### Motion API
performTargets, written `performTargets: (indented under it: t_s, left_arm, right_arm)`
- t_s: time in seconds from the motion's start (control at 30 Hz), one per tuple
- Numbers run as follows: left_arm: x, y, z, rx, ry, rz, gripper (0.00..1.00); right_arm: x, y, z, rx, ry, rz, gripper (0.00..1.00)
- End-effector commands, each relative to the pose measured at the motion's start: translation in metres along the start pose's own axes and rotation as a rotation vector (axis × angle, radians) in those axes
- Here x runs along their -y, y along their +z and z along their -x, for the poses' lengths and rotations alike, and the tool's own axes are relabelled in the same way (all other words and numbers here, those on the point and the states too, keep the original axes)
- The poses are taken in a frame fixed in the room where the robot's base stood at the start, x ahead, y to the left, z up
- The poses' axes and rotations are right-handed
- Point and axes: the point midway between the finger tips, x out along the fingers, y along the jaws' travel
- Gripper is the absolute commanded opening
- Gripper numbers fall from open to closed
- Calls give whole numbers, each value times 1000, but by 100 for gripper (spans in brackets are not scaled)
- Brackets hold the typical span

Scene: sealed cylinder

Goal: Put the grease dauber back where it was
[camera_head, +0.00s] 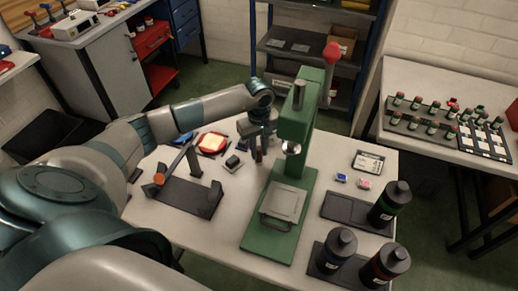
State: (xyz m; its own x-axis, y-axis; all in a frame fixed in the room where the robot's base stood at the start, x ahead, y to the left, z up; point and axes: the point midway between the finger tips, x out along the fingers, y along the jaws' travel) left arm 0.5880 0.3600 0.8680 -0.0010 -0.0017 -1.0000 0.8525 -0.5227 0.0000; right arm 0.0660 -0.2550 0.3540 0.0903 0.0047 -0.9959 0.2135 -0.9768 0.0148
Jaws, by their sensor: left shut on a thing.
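My left gripper (258,143) points down behind the green press, over the back of the table. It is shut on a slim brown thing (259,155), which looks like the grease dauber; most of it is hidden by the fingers. A red dish (223,149) with a pale yellow block or grease in it sits to the left of the gripper. A small dark block on a grey base (233,163) stands between the dish and the press. A black stand (190,197) at the left has an orange-ended bar (172,165) slanting above it. My right gripper is not in view.
The green press (295,130) with a red-knobbed lever stands close right of my left gripper. Dark bottles (390,203) on black trays fill the front right. Small blue and pink pieces (341,178) lie near a white card. A side table (440,85) holds several small bottles.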

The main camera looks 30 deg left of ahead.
Motion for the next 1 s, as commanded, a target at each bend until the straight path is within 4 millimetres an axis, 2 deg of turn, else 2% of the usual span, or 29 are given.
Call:
performTargets:
  t_s: [0.17, 0.2, 0.27, 0.77, 1.0]
  left_arm:
    - [0, 0, -4, 0, 0, 0, 0]
    - [0, 0, -2, 0, 0, 0, 28]
    - [0, 0, -2, 0, 0, 0, 39]
    - [0, 0, 2, -1, 1, 0, 39]
    - [-1, -2, 32, -4, 4, 0, 39]
  right_arm:
    - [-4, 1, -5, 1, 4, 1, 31]
    - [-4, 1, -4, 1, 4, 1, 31]
    - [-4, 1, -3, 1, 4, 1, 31]
    - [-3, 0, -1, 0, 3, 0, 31]
    - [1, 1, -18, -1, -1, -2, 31]
